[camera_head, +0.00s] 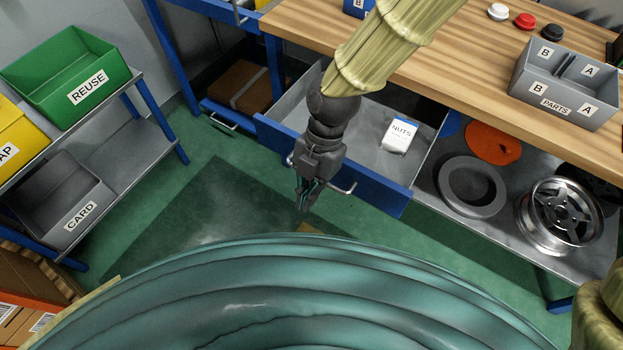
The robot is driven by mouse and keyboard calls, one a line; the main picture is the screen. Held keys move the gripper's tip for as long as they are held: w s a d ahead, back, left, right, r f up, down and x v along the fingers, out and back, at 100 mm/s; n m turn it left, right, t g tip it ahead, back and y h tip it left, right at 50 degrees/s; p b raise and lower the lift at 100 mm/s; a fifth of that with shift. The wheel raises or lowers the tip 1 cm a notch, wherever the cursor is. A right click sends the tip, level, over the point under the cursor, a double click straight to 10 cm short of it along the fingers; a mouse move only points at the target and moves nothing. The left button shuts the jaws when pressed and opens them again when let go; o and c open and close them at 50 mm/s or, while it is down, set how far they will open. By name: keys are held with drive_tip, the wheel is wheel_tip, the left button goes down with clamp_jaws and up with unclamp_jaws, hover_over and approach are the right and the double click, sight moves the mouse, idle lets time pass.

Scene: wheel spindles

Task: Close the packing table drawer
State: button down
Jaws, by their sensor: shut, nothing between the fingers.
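The packing table drawer (385,189) has a blue front and a grey inside, and it stands pulled out below the wooden tabletop (440,68). A white box marked NUTS (399,136) lies in it. The drawer's metal handle (346,189) shows partly at the front, beside my gripper. My gripper (303,207) points down just in front of the drawer front, with its fingers shut and empty. My arm hides part of the drawer's left side and of the handle. I cannot tell whether the fingers touch the handle.
A grey parts bin (566,90) stands on the tabletop. A rack with a green REUSE bin (66,77) stands at the left. Green floor (215,200) is clear before the drawer.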

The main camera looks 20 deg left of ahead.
drive_tip(key=shift+w+d+f, duration=0.15)
drive_tip(key=shift+w+d, duration=0.1)
drive_tip(key=shift+w, duration=0.65)
drive_tip(key=shift+w+d+f, duration=0.1)
drive_tip(key=shift+w+d, duration=0.15)
drive_tip(key=shift+w, duration=0.65)
drive_tip(key=shift+w+d, duration=0.1)
